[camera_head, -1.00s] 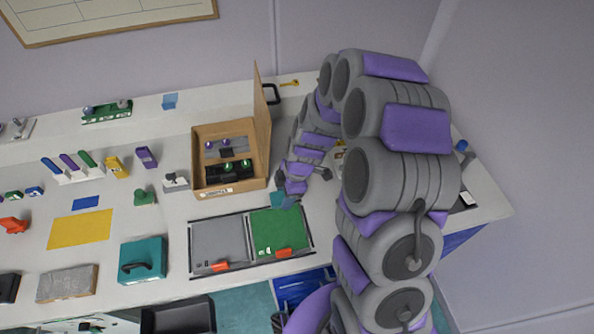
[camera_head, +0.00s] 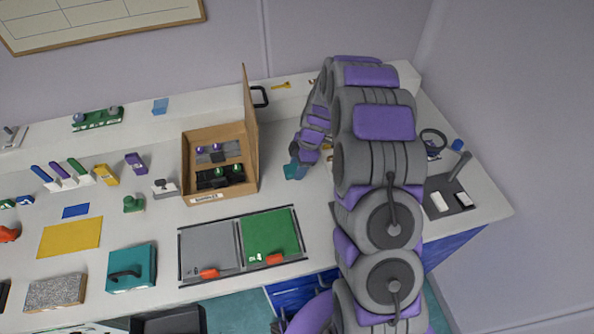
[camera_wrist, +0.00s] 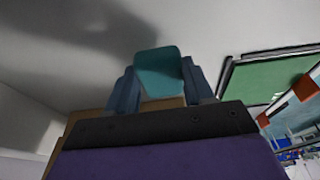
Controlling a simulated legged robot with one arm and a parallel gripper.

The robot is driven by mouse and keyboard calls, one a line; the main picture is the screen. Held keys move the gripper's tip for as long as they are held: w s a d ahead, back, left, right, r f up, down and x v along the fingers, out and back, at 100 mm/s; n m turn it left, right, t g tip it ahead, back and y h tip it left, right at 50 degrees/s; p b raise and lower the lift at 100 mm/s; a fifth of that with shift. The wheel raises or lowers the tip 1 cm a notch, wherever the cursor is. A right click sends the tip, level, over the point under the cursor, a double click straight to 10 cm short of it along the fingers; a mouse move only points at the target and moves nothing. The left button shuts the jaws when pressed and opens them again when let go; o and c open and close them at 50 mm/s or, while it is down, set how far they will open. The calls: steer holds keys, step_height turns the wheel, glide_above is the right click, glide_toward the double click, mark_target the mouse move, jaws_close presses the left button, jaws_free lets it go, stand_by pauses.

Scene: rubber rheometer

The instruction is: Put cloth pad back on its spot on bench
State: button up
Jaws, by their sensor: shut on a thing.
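My gripper (camera_head: 297,162) is shut on the teal cloth pad (camera_head: 292,172), which sticks out from its fingertips. In the head view they are just right of the open cardboard box and behind the green panel. The wrist view shows the pad (camera_wrist: 160,70) between the two blue-grey fingers, in front of the pale bench surface (camera_wrist: 225,30). I cannot tell whether the pad touches the bench. My arm hides part of the bench to the right, and I cannot make out a marked spot for the pad.
The open cardboard box (camera_head: 190,165) stands left of my gripper with its lid upright. The grey panel (camera_head: 209,245) and green panel (camera_head: 270,235) lie in front. A dark mat (camera_head: 448,203) with two pale blocks is at the right. Bare bench shows between box and arm.

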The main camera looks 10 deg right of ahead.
mark_target(293, 169)
steer(key=shift+s+f, duration=0.1)
steer(key=shift+f, duration=0.85)
steer(key=shift+a+f, duration=0.3)
steer(key=shift+a+r, duration=0.1)
steer(key=shift+a, duration=0.65)
steer(key=o, duration=1)
steer(key=shift+d, duration=0.85)
steer(key=shift+a, duration=0.25)
steer(key=shift+a+r, duration=0.2)
steer(key=d+p+v, duration=0.1)
steer(key=p+v, duration=0.1)
steer(key=v, duration=0.8)
steer(key=s+a+r+m, duration=0.3)
steer(key=s+r, duration=0.4)
steer(key=r, duration=0.2)
steer(key=s+r+m+h, duration=0.1)
steer(key=s+m, duration=0.4)
steer(key=s, duration=0.5)
steer(key=s+r+m+g+h, duration=0.1)
steer(key=s+r+m, duration=0.3)
steer(key=s, duration=0.7)
steer(key=s+a+r+m+h, duration=0.1)
steer(key=s+r+m, duration=0.2)
steer(key=s+m, duration=0.3)
steer(key=s, duration=0.5)
steer(key=shift+s+r+g, duration=0.15)
steer(key=shift+r+g, duration=0.05)
steer(key=shift+g, duration=0.2)
